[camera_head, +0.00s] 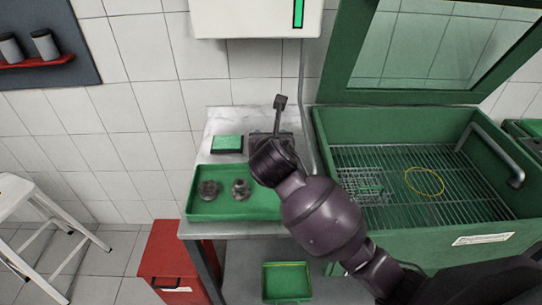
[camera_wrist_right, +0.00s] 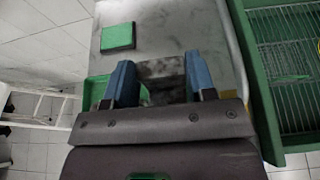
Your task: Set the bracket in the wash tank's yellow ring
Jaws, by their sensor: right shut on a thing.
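The yellow ring (camera_head: 424,181) lies on the wire grid inside the green wash tank (camera_head: 420,240), right of centre. My right gripper (camera_wrist_right: 160,76) is shut on a grey, blocky part, the bracket (camera_wrist_right: 162,70), between its two blue fingers. In the head view the dark bracket (camera_head: 280,104), with an upright post, shows just beyond my right wrist, over the worktop left of the tank. My wrist hides its lower part and the fingers. The ring's edge shows at the far right of the right wrist view (camera_wrist_right: 318,46). My left gripper is not in view.
A green tray (camera_head: 225,211) with two round metal parts sits on the worktop, below a green pad (camera_head: 227,143). The tank's raised lid (camera_head: 345,50), its walls and a grey pipe (camera_head: 497,160) border the grid. A red bin (camera_head: 172,258) stands at lower left.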

